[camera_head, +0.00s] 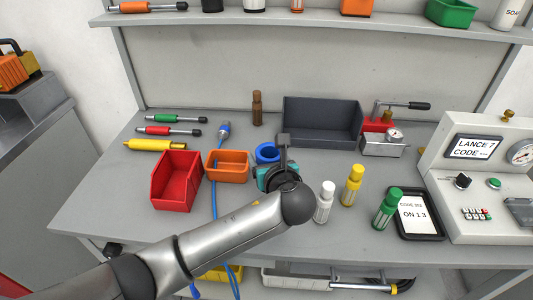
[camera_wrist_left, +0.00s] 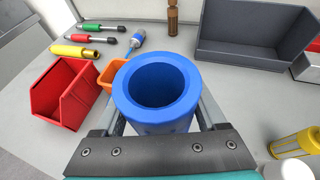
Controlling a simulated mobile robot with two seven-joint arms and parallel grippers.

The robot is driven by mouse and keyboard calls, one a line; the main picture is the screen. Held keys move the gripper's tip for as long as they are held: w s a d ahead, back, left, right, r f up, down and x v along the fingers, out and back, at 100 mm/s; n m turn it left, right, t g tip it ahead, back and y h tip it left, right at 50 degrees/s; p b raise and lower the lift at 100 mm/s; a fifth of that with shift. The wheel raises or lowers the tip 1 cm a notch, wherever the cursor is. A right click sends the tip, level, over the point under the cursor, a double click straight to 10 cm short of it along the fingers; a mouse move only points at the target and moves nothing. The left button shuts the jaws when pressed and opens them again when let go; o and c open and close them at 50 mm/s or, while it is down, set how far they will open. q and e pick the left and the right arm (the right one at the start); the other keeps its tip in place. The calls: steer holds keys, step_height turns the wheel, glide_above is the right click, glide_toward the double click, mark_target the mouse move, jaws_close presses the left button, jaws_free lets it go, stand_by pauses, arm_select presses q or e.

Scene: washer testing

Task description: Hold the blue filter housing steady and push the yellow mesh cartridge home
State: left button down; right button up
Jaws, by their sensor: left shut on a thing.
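The blue filter housing (camera_head: 267,152) is an upright, open-topped cylinder on the workbench; its bore looks empty in the left wrist view (camera_wrist_left: 158,118). My left gripper (camera_head: 276,160) is shut on it, with one finger on each side in the left wrist view (camera_wrist_left: 161,112). The gripper and wrist hide part of the housing in the head view. The yellow mesh cartridge (camera_head: 351,187) stands upright to the right, apart from the housing. It shows partly at the lower right of the left wrist view (camera_wrist_left: 294,145). My right gripper is in neither view.
White (camera_head: 323,204) and green (camera_head: 386,210) cartridges stand near the yellow one. Red (camera_head: 175,184) and orange (camera_head: 227,168) bins are left of the housing; a dark grey bin (camera_head: 322,125) is behind. A tablet (camera_head: 417,214) and control panel (camera_head: 480,180) are at right.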

arm_select(q)
steer(key=shift+f+b, duration=2.1)
steer(key=shift+f, duration=2.65)
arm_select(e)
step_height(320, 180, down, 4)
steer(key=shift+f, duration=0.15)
arm_select(q)
steer(key=shift+f, duration=0.35)
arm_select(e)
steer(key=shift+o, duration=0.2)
